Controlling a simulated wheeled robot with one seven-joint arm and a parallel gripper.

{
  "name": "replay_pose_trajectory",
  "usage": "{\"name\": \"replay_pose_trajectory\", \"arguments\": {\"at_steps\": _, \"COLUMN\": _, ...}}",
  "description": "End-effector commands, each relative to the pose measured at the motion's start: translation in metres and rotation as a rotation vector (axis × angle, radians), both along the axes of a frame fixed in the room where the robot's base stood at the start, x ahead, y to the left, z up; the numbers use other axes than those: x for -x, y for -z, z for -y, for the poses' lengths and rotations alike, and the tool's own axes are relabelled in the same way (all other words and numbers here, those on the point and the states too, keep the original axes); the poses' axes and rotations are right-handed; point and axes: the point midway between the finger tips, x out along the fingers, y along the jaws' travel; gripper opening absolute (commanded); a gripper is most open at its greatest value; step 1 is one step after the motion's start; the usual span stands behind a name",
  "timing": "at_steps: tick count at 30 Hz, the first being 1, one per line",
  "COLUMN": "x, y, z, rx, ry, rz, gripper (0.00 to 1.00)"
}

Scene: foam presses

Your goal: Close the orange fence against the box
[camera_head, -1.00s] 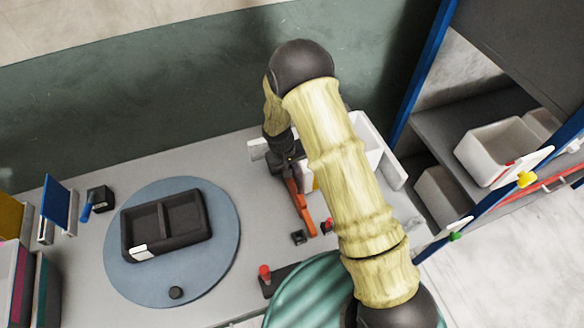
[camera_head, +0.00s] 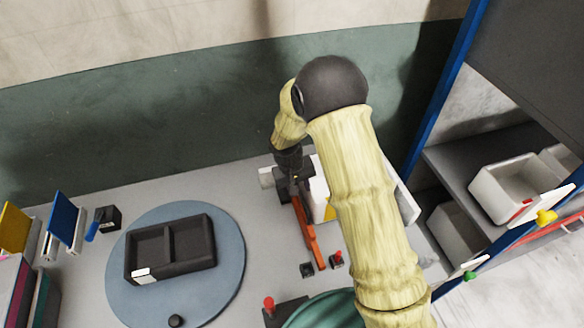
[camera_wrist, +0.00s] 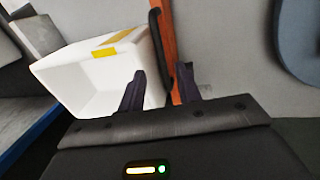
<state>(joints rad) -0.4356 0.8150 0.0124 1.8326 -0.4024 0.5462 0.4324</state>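The orange fence (camera_head: 308,232) is a narrow bar on the grey bench in the head view. It also shows in the wrist view (camera_wrist: 168,35), with a black upright bar beside it on the box side. The white open box (camera_wrist: 78,62), with a yellow label, lies left of the fence in the wrist view; a slim gap seems to separate them. In the head view my arm hides most of the box (camera_head: 319,190). My gripper (camera_wrist: 162,70) is open over the fence, its two dark fingers apart. The black bar and fence show between them; contact cannot be told.
A blue turntable (camera_head: 225,275) with a black two-part tray (camera_head: 172,272) stands left on the bench. Red-topped buttons (camera_head: 268,303) and small black blocks (camera_head: 307,270) sit in front of the fence. A shelf with white bins (camera_head: 500,190) stands right.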

Motion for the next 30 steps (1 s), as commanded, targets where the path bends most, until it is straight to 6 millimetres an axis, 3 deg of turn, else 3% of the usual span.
{"name": "replay_pose_trajectory", "arguments": {"at_steps": 12, "x": 0.005, "y": -0.077, "z": -0.015, "rx": -0.003, "ry": 0.000, "rz": 0.005, "gripper": 0.34}}
{"name": "replay_pose_trajectory", "arguments": {"at_steps": 18, "x": 0.007, "y": -0.104, "z": -0.020, "rx": -0.001, "ry": -0.001, "rz": 0.003, "gripper": 0.34}}
{"name": "replay_pose_trajectory", "arguments": {"at_steps": 28, "x": 0.008, "y": -0.110, "z": -0.021, "rx": 0.000, "ry": 0.000, "rz": 0.000, "gripper": 0.34}}
{"name": "replay_pose_trajectory", "arguments": {"at_steps": 30, "x": 0.008, "y": -0.110, "z": -0.021, "rx": 0.000, "ry": -0.001, "rz": -0.001, "gripper": 0.24}}
